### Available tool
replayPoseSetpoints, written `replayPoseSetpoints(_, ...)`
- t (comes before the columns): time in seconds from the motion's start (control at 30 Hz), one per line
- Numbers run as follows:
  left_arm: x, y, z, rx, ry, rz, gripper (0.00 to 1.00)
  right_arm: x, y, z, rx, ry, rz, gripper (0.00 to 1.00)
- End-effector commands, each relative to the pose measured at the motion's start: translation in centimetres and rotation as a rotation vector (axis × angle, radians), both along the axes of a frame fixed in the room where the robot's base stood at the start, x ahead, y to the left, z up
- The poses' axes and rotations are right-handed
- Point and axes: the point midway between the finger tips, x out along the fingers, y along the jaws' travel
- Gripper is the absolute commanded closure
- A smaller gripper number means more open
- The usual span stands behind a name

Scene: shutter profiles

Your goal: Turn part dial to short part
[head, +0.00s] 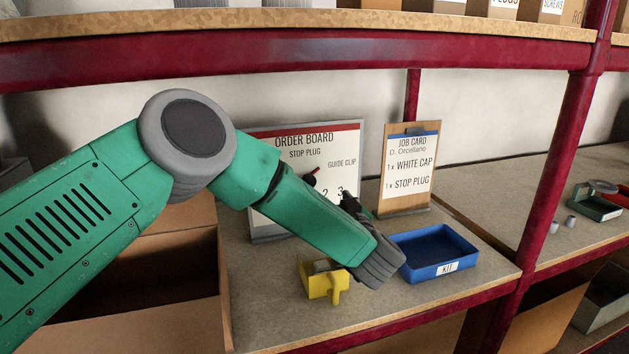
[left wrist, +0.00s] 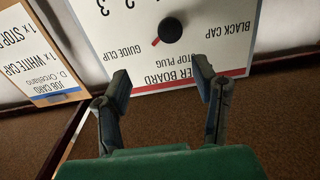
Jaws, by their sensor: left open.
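The order board (head: 268,235) stands upright on the shelf, partly hidden behind my left arm. Its part dial (head: 310,180) is a black knob with a red pointer. In the left wrist view, which is upside down, the dial (left wrist: 170,30) shows clearly with its pointer toward the GUIDE CLIP label. STOP PLUG and BLACK CAP labels also show. My left gripper (left wrist: 162,78) is open and empty, its fingers apart from the dial. In the head view the left gripper (head: 350,203) is in front of the board, right of the dial. My right gripper is not seen.
A job card (head: 408,165) on a wooden stand lists 1x white cap and 1x stop plug. A blue KIT tray (head: 438,268) looks empty. A yellow holder (head: 318,282) stands near the shelf's front. A red post (head: 560,150) rises at right.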

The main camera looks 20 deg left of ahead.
Motion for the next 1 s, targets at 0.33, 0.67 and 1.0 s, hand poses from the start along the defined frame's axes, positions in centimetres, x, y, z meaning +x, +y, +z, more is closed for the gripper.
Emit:
replayPoseSetpoints(0.33, 6.2, 5.4, -0.3, -0.011, -0.002, 0.007, 0.46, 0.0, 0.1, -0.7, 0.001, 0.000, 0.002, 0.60)
replayPoseSetpoints(0.67, 9.1, 6.1, 0.1, 0.002, 0.000, 0.002, 0.46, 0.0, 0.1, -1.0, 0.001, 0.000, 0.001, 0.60)
replayPoseSetpoints(1.0, 9.3, 7.2, -0.1, -0.008, 0.001, 0.002, 0.60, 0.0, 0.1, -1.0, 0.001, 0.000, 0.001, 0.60)
